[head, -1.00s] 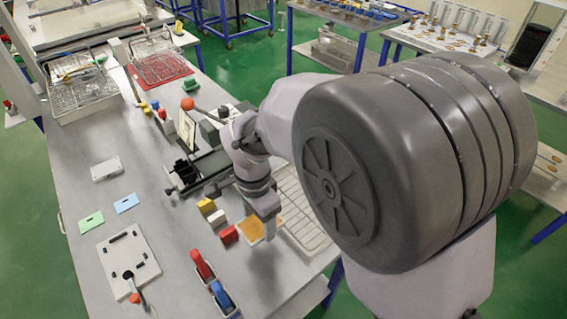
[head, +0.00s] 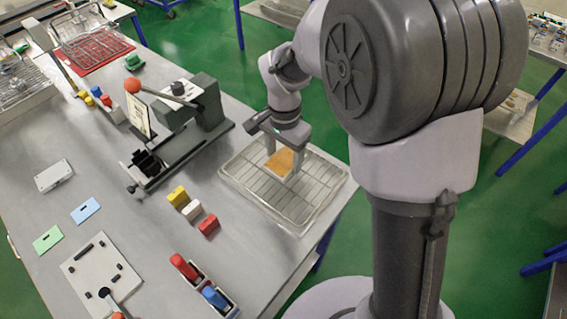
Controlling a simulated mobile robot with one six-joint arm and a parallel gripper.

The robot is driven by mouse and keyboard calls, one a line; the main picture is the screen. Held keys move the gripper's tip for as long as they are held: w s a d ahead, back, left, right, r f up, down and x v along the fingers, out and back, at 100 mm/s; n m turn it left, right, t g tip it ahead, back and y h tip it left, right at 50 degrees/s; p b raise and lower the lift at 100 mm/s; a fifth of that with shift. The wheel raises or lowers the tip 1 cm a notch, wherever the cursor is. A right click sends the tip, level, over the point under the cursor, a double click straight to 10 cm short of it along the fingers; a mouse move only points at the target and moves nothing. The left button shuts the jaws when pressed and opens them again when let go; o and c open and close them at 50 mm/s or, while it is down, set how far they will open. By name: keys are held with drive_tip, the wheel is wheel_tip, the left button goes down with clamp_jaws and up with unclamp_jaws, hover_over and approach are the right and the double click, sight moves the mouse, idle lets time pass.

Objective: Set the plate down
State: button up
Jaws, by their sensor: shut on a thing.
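A small orange-tan plate (head: 279,161) is between the fingers of my gripper (head: 285,165), over the wire-rack tray (head: 242,183) at the table's right edge. My gripper points down and is shut on the plate. The fingers hide part of the plate's edges. I cannot tell whether the plate touches the wires or hangs just above them. No other thing lies in the tray.
A lever press (head: 180,125) with an orange knob stands left of the tray. Yellow (head: 178,197), white (head: 192,210) and red (head: 208,225) blocks stand in front of it. A holder with red and blue pieces (head: 215,297) is nearer. Most of the tray is bare.

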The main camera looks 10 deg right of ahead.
wheel_tip(320, 180, down, 2)
drive_tip(key=shift+a+f, duration=0.1)
drive_tip(key=shift+f+b, duration=0.15)
drive_tip(key=shift+b, duration=0.2)
drive_tip(key=o, duration=1.7)
